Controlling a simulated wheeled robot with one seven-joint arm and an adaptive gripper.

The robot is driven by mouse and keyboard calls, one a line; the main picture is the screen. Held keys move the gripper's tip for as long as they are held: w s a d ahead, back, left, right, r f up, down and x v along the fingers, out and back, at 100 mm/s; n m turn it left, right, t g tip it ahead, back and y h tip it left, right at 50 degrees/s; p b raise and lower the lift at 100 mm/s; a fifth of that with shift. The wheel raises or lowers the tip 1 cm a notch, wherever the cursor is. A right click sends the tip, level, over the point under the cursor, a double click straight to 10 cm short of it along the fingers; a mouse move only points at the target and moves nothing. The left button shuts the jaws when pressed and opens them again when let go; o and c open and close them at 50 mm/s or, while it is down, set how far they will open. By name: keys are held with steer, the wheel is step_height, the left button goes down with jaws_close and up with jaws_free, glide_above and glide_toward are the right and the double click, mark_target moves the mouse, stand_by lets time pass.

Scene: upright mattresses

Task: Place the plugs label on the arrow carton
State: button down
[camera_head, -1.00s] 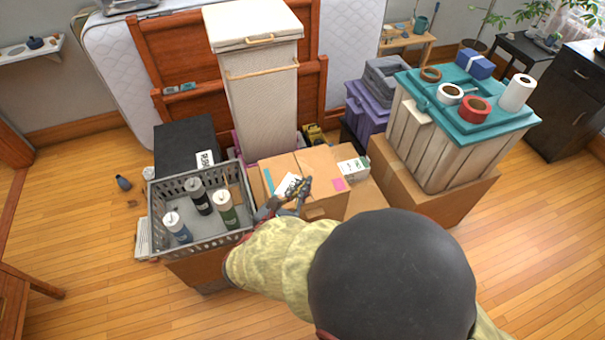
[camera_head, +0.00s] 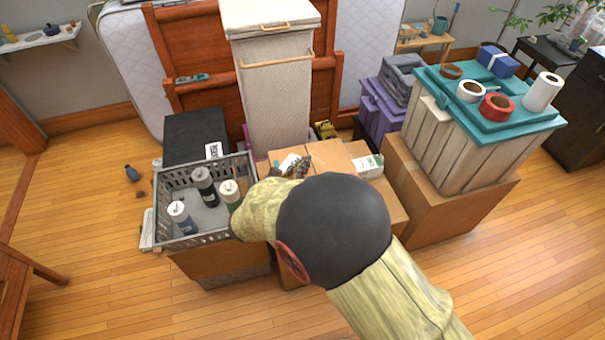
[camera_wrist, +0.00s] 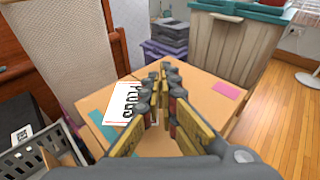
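The white plugs label (camera_wrist: 122,102), with black and red print, is over the top of a brown carton (camera_wrist: 195,88) in the wrist view. It looks flat on the carton, beside a teal strip, but I cannot tell whether it touches. It also shows in the head view (camera_head: 288,162). My gripper (camera_wrist: 162,68) is just above the carton top, its left finger overlapping the label's right edge. The fingertips are close together with a narrow gap; whether they pinch the label is unclear. My arm hides part of the carton. No arrow mark is visible to identify the arrow carton.
A grey crate (camera_head: 165,220) with several bottles stands left, before a black box (camera_head: 185,138) with a white label. A tall hamper (camera_head: 275,95) stands behind. A teal-topped wooden bin (camera_head: 455,125) bears tape rolls.

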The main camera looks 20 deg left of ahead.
steer(key=shift+w+a+f, duration=0.1)
steer(key=shift+w+f, duration=0.25)
steer(key=shift+f, duration=0.05)
steer(key=shift+w+a+f+b, duration=0.1)
steer(key=shift+w+f+b, duration=0.05)
steer(key=shift+f+b, duration=1.25)
steer(key=shift+f, duration=0.3)
steer(key=shift+f, duration=0.15)
steer(key=c, duration=2.1)
jaws_free()
steer(key=shift+o, duration=0.3)
steer(key=shift+r+p, duration=0.3)
steer(key=shift+p, duration=0.05)
steer(key=p+v, duration=0.3)
steer(key=v, duration=0.9)
